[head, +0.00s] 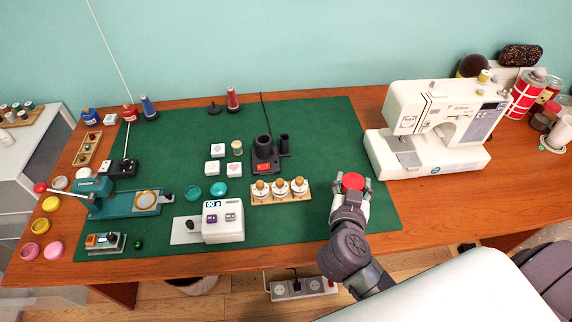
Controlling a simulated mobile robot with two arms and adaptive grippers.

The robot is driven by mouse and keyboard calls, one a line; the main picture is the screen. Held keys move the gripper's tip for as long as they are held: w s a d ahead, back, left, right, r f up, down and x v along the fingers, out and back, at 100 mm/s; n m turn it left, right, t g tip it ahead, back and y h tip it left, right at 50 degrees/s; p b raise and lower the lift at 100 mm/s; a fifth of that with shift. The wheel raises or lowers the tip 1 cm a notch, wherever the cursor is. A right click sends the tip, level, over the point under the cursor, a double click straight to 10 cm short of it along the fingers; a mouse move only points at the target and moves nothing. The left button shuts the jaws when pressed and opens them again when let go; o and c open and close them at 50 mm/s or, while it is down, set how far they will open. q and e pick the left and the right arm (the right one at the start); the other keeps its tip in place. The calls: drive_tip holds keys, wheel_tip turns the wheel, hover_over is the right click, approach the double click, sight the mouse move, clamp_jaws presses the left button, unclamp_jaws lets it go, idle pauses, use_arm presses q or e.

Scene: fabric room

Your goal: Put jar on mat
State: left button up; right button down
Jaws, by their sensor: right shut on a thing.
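My right gripper (351,187) comes in from the lower right and is shut on the jar. The jar's round red top (352,181) shows between the fingers; its lower part is hidden by them. The green mat (330,130) covers the middle of the wooden table. The jar and gripper appear over the right part of the mat. I cannot tell whether the jar touches it. My left gripper is not in view.
A white sewing machine (440,120) stands to the right of the mat. A wooden rack with several spools (281,190) is just left of the gripper. A black holder (265,153) and a white device (222,220) are further left. The mat's far right area is clear.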

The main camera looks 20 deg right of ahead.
drive_tip(key=shift+w, duration=0.2)
drive_tip(key=w+d+f, duration=0.1)
drive_tip(key=w+f, duration=0.2)
drive_tip(key=w+f+b, duration=0.1)
drive_tip(key=w+f, duration=0.3)
drive_tip(key=w+d+f+b, duration=0.1)
drive_tip(key=w+f, duration=0.3)
drive_tip(key=shift+d, duration=0.3)
drive_tip(key=shift+c, duration=2.2)
unclamp_jaws()
drive_tip(key=shift+s+a+r, duration=0.1)
drive_tip(key=v, duration=1.2)
